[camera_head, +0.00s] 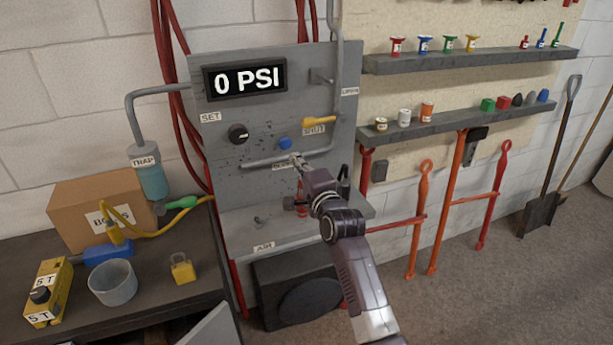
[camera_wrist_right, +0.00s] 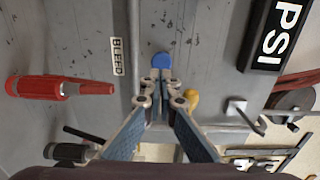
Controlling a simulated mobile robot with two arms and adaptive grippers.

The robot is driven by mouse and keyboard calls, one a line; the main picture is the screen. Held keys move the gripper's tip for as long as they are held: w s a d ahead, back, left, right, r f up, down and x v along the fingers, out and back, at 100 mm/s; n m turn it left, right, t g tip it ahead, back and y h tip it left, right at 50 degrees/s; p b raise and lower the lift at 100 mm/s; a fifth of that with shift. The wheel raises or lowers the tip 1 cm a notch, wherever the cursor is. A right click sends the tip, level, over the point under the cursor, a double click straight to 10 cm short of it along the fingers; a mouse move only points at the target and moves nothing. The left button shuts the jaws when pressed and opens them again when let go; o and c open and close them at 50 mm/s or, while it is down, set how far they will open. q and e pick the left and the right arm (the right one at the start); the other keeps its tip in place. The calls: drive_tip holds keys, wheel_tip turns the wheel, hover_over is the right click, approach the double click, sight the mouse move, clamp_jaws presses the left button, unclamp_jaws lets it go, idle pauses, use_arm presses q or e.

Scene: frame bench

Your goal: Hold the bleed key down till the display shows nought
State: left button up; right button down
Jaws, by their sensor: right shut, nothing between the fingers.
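The display (camera_head: 246,79) on the grey panel (camera_head: 230,185) reads 0 PSI; part of it shows in the right wrist view (camera_wrist_right: 280,30). A round blue key (camera_head: 284,143) sits below it, above the BLEED label (camera_head: 281,166). My right gripper (camera_head: 296,158) is shut and empty, with its tips just below and right of the blue key in the head view. In the right wrist view the closed fingertips (camera_wrist_right: 160,78) point at the blue key (camera_wrist_right: 161,60), which shows uncovered beyond them. I cannot tell whether they touch. My left gripper is out of view.
A black SET knob (camera_head: 238,133), a yellow lever (camera_head: 320,121) and a horizontal pipe (camera_head: 258,162) are close to the gripper. A red tool (camera_wrist_right: 35,86) is below. The left bench holds a cup (camera_head: 112,283) and a box (camera_head: 90,205). Shelves (camera_head: 470,61) stand right.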

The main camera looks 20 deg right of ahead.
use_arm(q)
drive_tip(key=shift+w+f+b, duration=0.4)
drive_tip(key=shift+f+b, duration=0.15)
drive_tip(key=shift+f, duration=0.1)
use_arm(e)
drive_tip(key=s, duration=0.6)
drive_tip(key=shift+s+d+r, duration=0.2)
drive_tip(key=shift+s, duration=0.2)
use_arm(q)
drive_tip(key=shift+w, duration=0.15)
